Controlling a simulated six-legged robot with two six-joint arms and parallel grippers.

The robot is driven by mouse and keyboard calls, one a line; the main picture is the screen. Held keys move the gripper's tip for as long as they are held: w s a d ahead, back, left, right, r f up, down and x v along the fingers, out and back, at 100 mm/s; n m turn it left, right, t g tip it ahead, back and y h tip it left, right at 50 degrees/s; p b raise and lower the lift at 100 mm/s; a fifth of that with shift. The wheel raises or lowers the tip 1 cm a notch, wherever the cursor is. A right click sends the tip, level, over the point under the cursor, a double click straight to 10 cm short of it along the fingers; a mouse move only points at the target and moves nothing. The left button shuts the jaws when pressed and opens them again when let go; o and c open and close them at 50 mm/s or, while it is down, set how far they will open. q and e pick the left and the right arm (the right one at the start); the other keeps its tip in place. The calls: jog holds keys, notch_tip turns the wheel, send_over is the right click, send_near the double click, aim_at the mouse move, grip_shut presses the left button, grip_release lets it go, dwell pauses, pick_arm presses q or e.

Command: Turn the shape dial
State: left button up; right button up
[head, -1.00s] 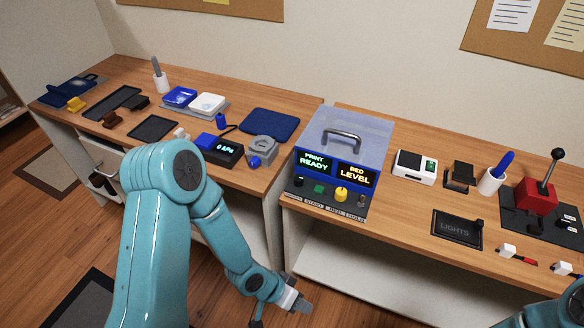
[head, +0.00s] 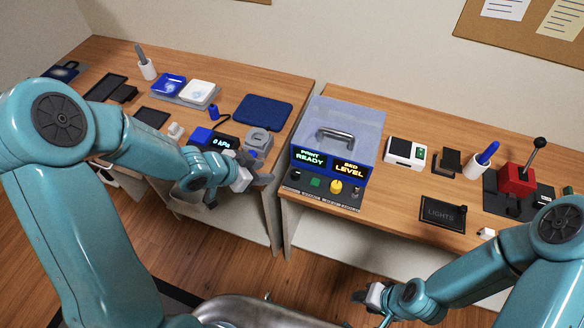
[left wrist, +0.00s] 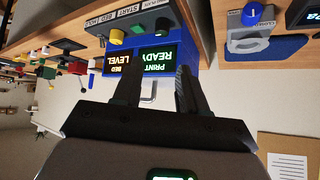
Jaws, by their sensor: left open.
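A blue console (head: 326,198) with a clear-lidded top has two lit screens and a front row of controls. The row holds a black dial (head: 296,174), a green button (head: 315,182) and a yellow knob (head: 336,186). In the left wrist view the black dial (left wrist: 162,25) and yellow knob (left wrist: 115,37) appear upside down beyond the fingers. My left gripper (head: 264,179) is open and empty, left of the console and apart from it. My right gripper (head: 366,298) is low in front of the right desk; its jaws are unclear.
A grey clamp device (head: 258,139) with a blue knob stands behind my left gripper. A pressure display (head: 222,143) is beside it. A lights plate (head: 443,213) and a red lever unit (head: 517,181) are on the right desk (head: 400,195). A gap separates the two desks.

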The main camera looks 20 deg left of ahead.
pick_arm(q)
jog(key=b, duration=0.1)
send_near(295, 173)
jog(key=x, duration=0.9)
jog(key=shift+s, duration=0.1)
jog(key=shift+a, duration=0.1)
jog(key=c, duration=0.8)
